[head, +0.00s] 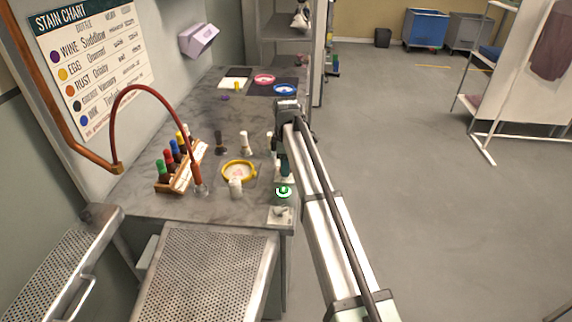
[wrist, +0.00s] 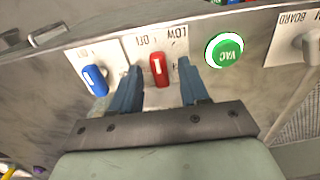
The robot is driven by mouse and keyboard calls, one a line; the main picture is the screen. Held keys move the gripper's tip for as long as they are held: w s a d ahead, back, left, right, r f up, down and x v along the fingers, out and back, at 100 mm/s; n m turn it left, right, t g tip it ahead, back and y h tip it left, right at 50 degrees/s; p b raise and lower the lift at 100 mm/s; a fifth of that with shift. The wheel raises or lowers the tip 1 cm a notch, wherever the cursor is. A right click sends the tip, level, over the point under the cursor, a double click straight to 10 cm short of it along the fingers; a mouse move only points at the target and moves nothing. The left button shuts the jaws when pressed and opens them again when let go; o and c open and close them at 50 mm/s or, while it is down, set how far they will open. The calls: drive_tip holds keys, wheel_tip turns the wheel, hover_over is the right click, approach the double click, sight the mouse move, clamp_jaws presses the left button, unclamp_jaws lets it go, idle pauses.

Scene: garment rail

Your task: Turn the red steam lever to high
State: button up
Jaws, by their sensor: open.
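In the wrist view the red lever (wrist: 157,66) stands on a white label plate on the front panel. The words OFF and LOW are readable upside down beyond it; no HIGH marking is readable. My gripper (wrist: 160,72) is open, with one blue-grey finger on each side of the lever and a gap to both. The lever is upright in the picture, between the fingers; I cannot tell its exact setting. In the head view my arm covers the lever, and my gripper is at the right edge of the counter, mostly hidden.
A blue lever (wrist: 95,79) stands left of the red one, close to the left finger. A green VAC button (wrist: 224,50) is just right of the right finger; it also shows in the head view (head: 284,191). A bottle rack (head: 181,181) and yellow-rimmed dish (head: 239,180) stand on the counter.

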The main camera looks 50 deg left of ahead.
drive_tip(key=shift+c, duration=0.2)
clamp_jaws()
drive_tip(key=shift+m, duration=0.4)
drive_tip(key=m, duration=0.3)
drive_tip(key=shift+m, duration=0.3)
drive_tip(key=m, duration=0.4)
drive_tip(key=shift+m, duration=0.3)
drive_tip(key=m, duration=0.4)
drive_tip(key=shift+m, duration=2.4)
